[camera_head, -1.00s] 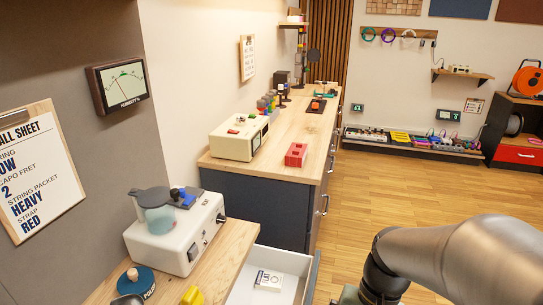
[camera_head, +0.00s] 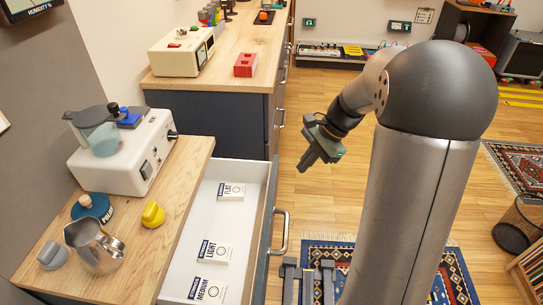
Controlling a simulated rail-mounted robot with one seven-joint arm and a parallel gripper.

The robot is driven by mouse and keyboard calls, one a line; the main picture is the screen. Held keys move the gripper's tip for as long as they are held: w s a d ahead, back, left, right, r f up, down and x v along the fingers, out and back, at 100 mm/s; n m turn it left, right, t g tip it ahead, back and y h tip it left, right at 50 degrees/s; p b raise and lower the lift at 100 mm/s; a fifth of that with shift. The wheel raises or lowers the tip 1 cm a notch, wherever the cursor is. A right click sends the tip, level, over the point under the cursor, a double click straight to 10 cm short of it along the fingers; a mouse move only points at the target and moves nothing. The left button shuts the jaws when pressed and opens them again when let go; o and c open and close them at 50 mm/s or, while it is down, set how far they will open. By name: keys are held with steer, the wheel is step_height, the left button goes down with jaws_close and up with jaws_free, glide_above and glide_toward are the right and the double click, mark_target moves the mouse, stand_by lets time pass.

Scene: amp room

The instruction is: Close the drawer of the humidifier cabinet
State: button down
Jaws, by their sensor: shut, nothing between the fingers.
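The humidifier cabinet (camera_head: 190,180) has a wooden top with the white humidifier (camera_head: 125,155) on it. Its white-lined drawer (camera_head: 208,190) stands wide open to the right. The drawer has a dark front with a metal bar handle (camera_head: 283,232) facing right. Small white packets lie inside, with LIGHT (camera_head: 214,252), MEDIUM (camera_head: 206,290) and FLAT (camera_head: 231,191) labels. My gripper (camera_head: 305,164) is shut and empty. It hangs over the wood floor beyond and to the right of the handle, apart from the drawer, with its fingers pointing down and to the left.
A metal pitcher (camera_head: 92,247), a yellow knob-like piece (camera_head: 153,214) and a blue round item (camera_head: 92,208) stand on the cabinet top. A longer counter (camera_head: 215,70) with a red block (camera_head: 246,64) is behind. The floor (camera_head: 320,200) right of the drawer is open; a patterned rug (camera_head: 330,250) lies nearer.

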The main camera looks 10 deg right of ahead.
steer(key=w+d+f+m+t+y+b, duration=0.3)
steer(key=w+d+f+m, duration=0.4)
steer(key=w+d+f, duration=0.25)
steer(key=w+a+f+b, duration=0.1)
steer(key=w+a+f, duration=0.2)
steer(key=a+f, duration=0.3)
steer(key=shift+a, duration=2.1)
steer(key=shift+w+a+r, duration=0.1)
steer(key=shift+w+a, duration=0.05)
